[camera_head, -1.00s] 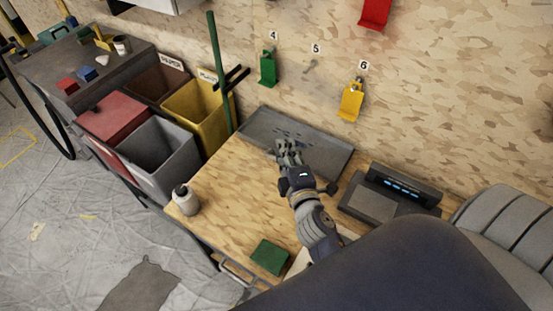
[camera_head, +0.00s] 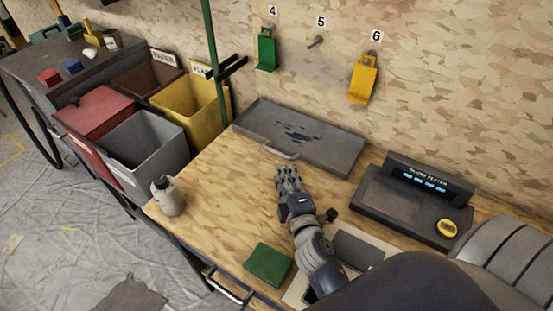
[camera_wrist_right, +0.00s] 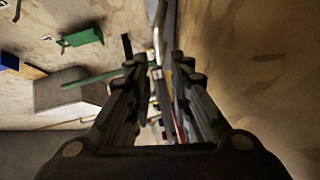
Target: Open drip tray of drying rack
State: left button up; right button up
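The drip tray (camera_head: 335,146) is a flat, dark grey tray with dark blue blotches, lying at the back of the wooden worktop against the wall. A small pale handle (camera_head: 280,151) is on its front edge. My right gripper (camera_head: 286,170) is just in front of this handle, with a small visible gap, and points toward it. In the right wrist view its two fingers (camera_wrist_right: 155,68) stand apart with nothing gripped. A pale bar (camera_wrist_right: 158,32) shows beyond and between them, likely the handle. A green upright post (camera_head: 217,85) stands at the tray's left end. My left gripper is not seen.
A green block (camera_head: 268,265) lies near the front. A dark device with a lit display (camera_head: 415,200) is to the right. Bins, including a yellow one (camera_head: 190,110), stand left. The worktop left of my gripper is clear.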

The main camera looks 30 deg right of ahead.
aim_at(276, 151)
jog(key=p+x, duration=0.1)
jog(key=x, duration=0.9)
jog(key=shift+w+d, duration=0.1)
jog(key=shift+w, duration=0.15)
grip_shut()
